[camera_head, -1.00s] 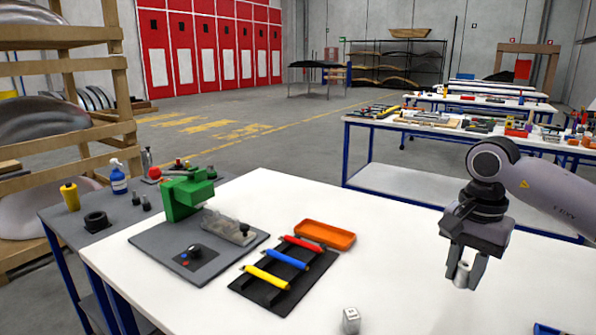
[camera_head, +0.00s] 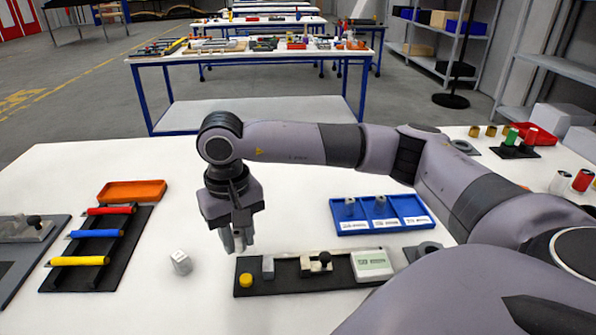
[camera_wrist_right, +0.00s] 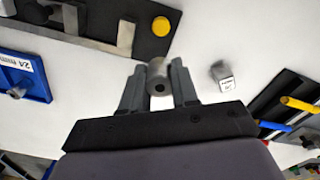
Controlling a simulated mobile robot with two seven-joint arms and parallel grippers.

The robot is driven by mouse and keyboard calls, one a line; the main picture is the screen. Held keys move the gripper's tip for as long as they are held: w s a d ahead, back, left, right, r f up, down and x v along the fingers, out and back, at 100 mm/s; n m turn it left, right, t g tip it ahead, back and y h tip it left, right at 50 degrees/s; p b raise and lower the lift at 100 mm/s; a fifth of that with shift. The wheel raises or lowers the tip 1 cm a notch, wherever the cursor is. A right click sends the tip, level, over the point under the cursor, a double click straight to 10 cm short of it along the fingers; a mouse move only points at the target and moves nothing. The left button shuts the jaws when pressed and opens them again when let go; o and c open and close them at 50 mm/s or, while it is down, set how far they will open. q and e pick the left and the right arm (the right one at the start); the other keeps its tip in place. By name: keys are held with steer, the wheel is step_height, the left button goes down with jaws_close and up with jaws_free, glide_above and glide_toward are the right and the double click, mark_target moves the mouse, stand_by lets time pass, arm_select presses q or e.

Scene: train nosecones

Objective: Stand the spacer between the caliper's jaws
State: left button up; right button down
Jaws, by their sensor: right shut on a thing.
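My right gripper (camera_head: 238,245) is shut on the spacer, a small grey cylinder with a hole in its end. The spacer (camera_wrist_right: 157,78) shows between the fingers in the right wrist view. In the head view the gripper points down above the white table, left of and behind the caliper's left end. The caliper (camera_head: 285,278) lies on the table as a black base with a grey block (camera_head: 268,267) at left, a sliding part with a black knob (camera_head: 325,258), a yellow button (camera_head: 246,280) and a white display (camera_head: 373,264). A gap shows between block and slider. My left gripper is out of view.
A blue tray (camera_head: 343,229) with labelled places and grey pieces stands behind the caliper. A small grey-white block (camera_head: 181,263) sits left of it. Further left are a black rack (camera_head: 82,276) with coloured rods and an orange tray (camera_head: 132,191). My right arm crosses above the table.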

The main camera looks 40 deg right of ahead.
steer(key=w+d+r+m, duration=0.3)
steer(key=d+r+m, duration=0.45)
steer(key=d, duration=0.35)
steer(key=w+d+r+m, duration=0.3)
steer(key=d+r+m, duration=0.3)
steer(key=d+m, duration=0.3)
steer(key=b, duration=0.3)
glide_toward(299, 208)
steer(key=shift+d+f, duration=0.1)
steer(key=shift+f, duration=0.5)
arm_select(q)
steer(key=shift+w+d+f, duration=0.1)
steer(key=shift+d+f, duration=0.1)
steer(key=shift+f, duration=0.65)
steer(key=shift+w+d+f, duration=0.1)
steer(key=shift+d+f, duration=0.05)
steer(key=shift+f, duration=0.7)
arm_select(e)
steer(key=shift+f, duration=2.65)
arm_select(q)
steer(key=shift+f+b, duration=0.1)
steer(key=shift+b, duration=0.2)
arm_select(e)
steer(key=shift+f, duration=0.1)
steer(key=c, duration=0.9)
jaws_free()
steer(key=shift+o, duration=0.2)
